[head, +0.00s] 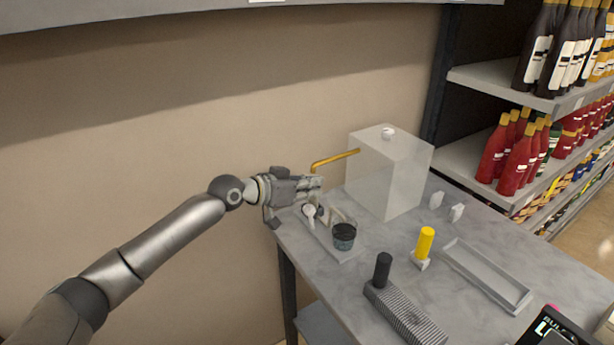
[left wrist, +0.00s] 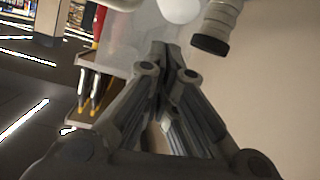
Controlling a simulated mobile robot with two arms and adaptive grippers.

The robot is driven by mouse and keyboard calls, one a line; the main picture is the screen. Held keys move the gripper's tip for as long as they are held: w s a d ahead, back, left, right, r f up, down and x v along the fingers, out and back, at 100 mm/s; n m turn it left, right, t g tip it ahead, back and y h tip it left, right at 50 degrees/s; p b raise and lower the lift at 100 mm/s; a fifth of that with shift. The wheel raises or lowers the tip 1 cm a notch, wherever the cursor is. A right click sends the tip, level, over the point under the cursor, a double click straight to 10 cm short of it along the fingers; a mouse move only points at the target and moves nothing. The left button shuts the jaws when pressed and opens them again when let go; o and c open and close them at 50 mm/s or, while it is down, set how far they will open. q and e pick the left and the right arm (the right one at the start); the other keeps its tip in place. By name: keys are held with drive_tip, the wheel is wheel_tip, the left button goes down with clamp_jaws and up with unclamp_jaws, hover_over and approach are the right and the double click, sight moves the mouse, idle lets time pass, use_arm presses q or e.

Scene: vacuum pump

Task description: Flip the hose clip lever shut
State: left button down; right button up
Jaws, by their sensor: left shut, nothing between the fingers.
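A pale translucent box (head: 385,180), which looks like the pump body, stands at the back of the grey table (head: 330,290). A yellow bent tube (head: 336,158) comes out of its left side and turns down just by my left gripper (head: 318,186). That gripper is shut and empty, above the table's far left corner. In the left wrist view its fingertips (left wrist: 168,62) meet, with a pale blurred surface behind them. I cannot make out the hose clip or its lever; the gripper may hide it. My right gripper is not in view.
Below the gripper a small tray (head: 347,256) holds a dark cup (head: 344,240) and small pale parts. A yellow cylinder (head: 425,242), a black-handled ribbed block (head: 405,315) and an empty tray (head: 485,275) lie to the right. Bottle shelves (head: 480,155) stand behind.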

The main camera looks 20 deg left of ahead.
use_arm(q)
drive_tip(key=shift+s+a+f, duration=0.2)
drive_tip(key=shift+s+f, duration=0.1)
drive_tip(key=shift+s, duration=0.05)
drive_tip(key=shift+s+a+f, duration=0.1)
drive_tip(key=shift+s+f, duration=0.2)
drive_tip(key=shift+f, duration=0.05)
use_arm(e)
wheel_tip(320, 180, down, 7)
drive_tip(key=b, duration=0.7)
use_arm(q)
drive_tip(key=s+a+t+h+b, duration=0.1)
drive_tip(key=b, duration=0.3)
drive_tip(key=s+a+f+t+h+b, duration=0.1)
drive_tip(key=s+t+b, duration=0.1)
drive_tip(key=b, duration=0.3)
drive_tip(key=shift+a+f+b, duration=0.1)
drive_tip(key=shift+a+b, duration=0.1)
drive_tip(key=shift+b, duration=0.1)
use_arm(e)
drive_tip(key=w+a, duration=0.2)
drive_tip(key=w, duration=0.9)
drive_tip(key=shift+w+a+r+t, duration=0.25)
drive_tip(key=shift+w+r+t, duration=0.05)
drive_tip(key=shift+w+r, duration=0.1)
use_arm(q)
drive_tip(key=shift+s, duration=0.15)
drive_tip(key=v, duration=1.1)
drive_tip(key=shift+s+a+f, duration=0.25)
drive_tip(key=shift+s, duration=0.05)
